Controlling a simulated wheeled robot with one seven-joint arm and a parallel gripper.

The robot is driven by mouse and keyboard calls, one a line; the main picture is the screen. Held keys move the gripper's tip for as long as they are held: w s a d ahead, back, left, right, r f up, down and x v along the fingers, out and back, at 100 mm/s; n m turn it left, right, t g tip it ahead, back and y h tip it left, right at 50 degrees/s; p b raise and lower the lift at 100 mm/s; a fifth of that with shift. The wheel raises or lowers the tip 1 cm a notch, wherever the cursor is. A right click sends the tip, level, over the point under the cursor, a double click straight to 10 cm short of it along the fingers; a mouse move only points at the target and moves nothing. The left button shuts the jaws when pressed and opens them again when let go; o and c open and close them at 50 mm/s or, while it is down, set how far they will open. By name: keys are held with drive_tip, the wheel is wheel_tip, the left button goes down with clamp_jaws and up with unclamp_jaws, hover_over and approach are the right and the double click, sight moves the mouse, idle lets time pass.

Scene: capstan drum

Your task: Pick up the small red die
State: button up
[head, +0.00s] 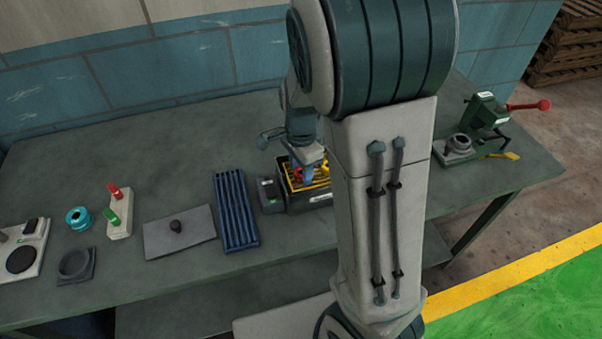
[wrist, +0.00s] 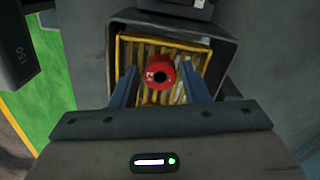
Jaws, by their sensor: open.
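The small red die (wrist: 160,72) is round, with a dark hole in its middle and a small white mark on its side. It sits on the yellow slats of a dark box (wrist: 228,60) in the wrist view. My gripper (wrist: 158,70) is open, with one finger on each side of the die and visible gaps between. I cannot tell how far above the die the fingertips are. In the head view my gripper (head: 308,176) is down over the dark box (head: 293,203), and a bit of red shows beside it; my arm hides part of the box.
A blue ribbed tray (head: 235,211) stands left of the box, then a grey plate with a knob (head: 180,234) and a white block with red and green knobs (head: 119,212). A green press (head: 486,118) stands at the right. The back of the bench is clear.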

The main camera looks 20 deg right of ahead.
drive_tip(key=c, duration=0.8)
drive_tip(key=shift+r, duration=0.15)
